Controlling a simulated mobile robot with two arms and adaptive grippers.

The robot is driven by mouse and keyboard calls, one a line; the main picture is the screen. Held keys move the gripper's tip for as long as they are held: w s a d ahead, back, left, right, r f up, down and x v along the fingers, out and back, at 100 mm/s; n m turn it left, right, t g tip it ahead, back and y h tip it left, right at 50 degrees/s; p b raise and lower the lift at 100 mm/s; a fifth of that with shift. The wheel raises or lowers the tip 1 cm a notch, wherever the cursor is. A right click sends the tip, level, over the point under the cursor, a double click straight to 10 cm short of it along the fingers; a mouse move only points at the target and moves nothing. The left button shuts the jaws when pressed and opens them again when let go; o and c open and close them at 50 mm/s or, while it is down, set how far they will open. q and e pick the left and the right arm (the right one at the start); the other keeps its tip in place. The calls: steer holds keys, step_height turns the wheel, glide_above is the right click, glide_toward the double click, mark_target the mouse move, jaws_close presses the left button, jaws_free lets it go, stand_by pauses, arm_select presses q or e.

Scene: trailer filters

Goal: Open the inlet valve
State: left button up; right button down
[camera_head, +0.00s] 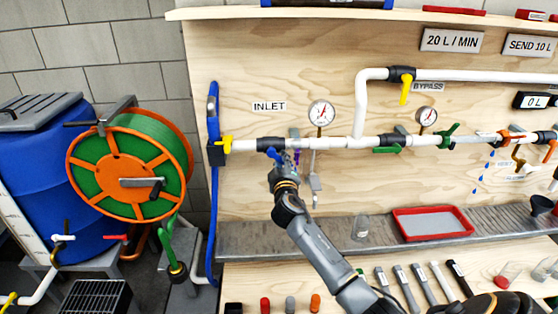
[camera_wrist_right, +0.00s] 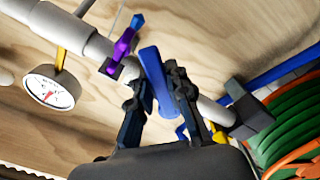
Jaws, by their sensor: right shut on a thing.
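The white inlet pipe (camera_head: 330,143) runs along the wooden board below the INLET label (camera_head: 269,106). A valve with a blue lever handle (camera_head: 272,153) sits on it below that label. The blue handle also shows in the right wrist view (camera_wrist_right: 153,75), at an angle across the pipe. My right gripper (camera_head: 281,161) reaches up to this valve. In the wrist view its two dark fingers (camera_wrist_right: 155,85) are on either side of the blue handle and shut on it. The fingers hide part of the valve body. My left gripper is not in view.
A yellow-handled valve (camera_head: 226,145) is to the left and a purple handle (camera_wrist_right: 122,47) is close beside the gripper. A pressure gauge (camera_head: 321,113) hangs right of the label. A green hose reel (camera_head: 130,165) stands left. A red tray (camera_head: 433,223) sits on the shelf below.

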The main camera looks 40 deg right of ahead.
steer(key=n, duration=0.1)
steer(key=r+n+p, duration=0.1)
steer(key=n, duration=0.1)
steer(key=n+p, duration=0.1)
steer(key=shift+s+d+r+n, duration=0.2)
steer(key=shift+d+r+n, duration=0.05)
steer(key=shift+d+n, duration=0.1)
steer(key=shift+r+n+p, duration=0.25)
steer(key=shift+n+p, duration=0.2)
steer(key=shift+n, duration=0.3)
steer(key=shift+r+n+p, duration=0.2)
steer(key=shift+n+p, duration=0.2)
steer(key=shift+n, duration=0.6)
steer(key=c, duration=1.3)
jaws_free()
steer(key=shift+o, duration=0.2)
steer(key=shift+s, duration=0.15)
steer(key=v, duration=1.2)
steer(key=shift+d, duration=0.1)
